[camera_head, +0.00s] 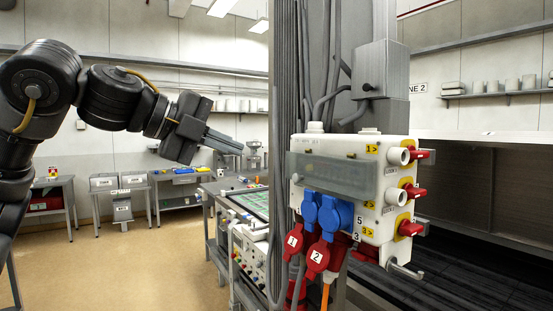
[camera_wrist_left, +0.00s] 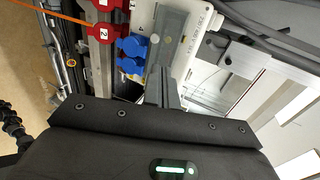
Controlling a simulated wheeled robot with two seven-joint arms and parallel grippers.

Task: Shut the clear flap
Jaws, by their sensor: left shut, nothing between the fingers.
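The clear flap (camera_head: 335,174) is a smoky see-through panel on the front of a white socket box (camera_head: 340,145), above blue and red sockets. It lies across the box front, its left end reaching about the box's left edge. I cannot tell whether a small gap stays behind it. It also shows in the left wrist view (camera_wrist_left: 172,42), tilted. My left gripper (camera_head: 240,146) is shut and empty, in the air left of the box, apart from the flap in the head view. Its fingers (camera_wrist_left: 161,88) overlap the flap's near end in the wrist view. My right gripper is not in view.
Blue socket caps (camera_head: 335,214) and red plugs (camera_head: 318,257) jut out below the flap. Red switches (camera_head: 411,190) stick out on the right. A grey column with cables (camera_head: 292,90) stands behind the box. A workbench (camera_head: 245,200) is behind at left; open floor lies further left.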

